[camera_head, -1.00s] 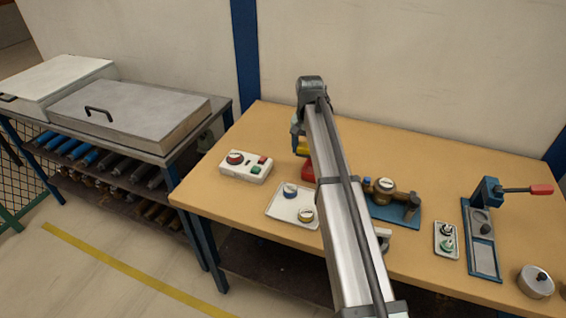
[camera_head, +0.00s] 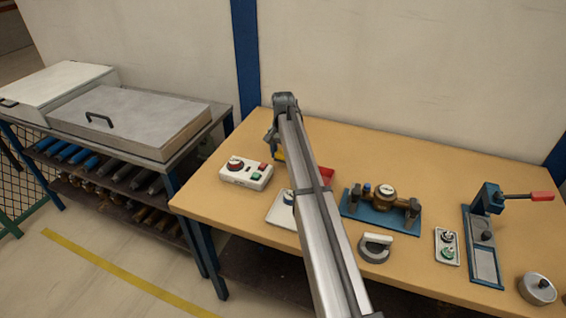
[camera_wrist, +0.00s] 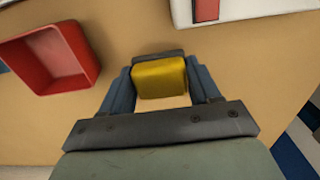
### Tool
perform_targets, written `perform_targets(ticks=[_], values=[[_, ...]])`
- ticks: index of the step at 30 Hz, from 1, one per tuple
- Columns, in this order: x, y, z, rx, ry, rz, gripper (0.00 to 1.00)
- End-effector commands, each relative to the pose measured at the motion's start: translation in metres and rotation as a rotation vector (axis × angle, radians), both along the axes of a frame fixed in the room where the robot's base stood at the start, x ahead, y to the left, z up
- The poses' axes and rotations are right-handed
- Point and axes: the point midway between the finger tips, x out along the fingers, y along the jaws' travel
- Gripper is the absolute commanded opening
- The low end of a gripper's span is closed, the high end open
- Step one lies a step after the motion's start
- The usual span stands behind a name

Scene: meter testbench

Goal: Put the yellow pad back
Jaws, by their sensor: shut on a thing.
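The yellow pad (camera_wrist: 160,78) is a small block held between the two blue fingers of my gripper (camera_wrist: 160,85) in the wrist view. A dark edge shows along its far side. In the head view a small bit of the yellow pad (camera_head: 281,153) shows beside my gripper (camera_head: 274,148), which is partly hidden by my arm. The gripper is over the bench between the white button box and the red open tray (camera_wrist: 52,57). The red tray (camera_head: 326,177) also shows partly behind my arm in the head view. I cannot tell the pad's height above the bench.
The white button box (camera_head: 246,173) stands at left. A white tray (camera_head: 280,216) is partly hidden by my arm. The meter on a blue base (camera_head: 383,213), a round clamp-like part (camera_head: 375,249) and a small tray (camera_head: 447,246) stand to the right. The back of the bench (camera_head: 430,160) is clear.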

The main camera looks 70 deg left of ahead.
Motion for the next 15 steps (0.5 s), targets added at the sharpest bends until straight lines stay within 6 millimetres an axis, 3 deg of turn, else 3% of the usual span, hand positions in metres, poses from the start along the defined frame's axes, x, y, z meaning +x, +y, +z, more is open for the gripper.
perform_targets(ticks=[10,15], values=[[0.0,0.0,-0.034,-0.001,0.001,0.0,0.33],[0.0,0.0,-0.039,0.001,0.0,0.0,0.33]])
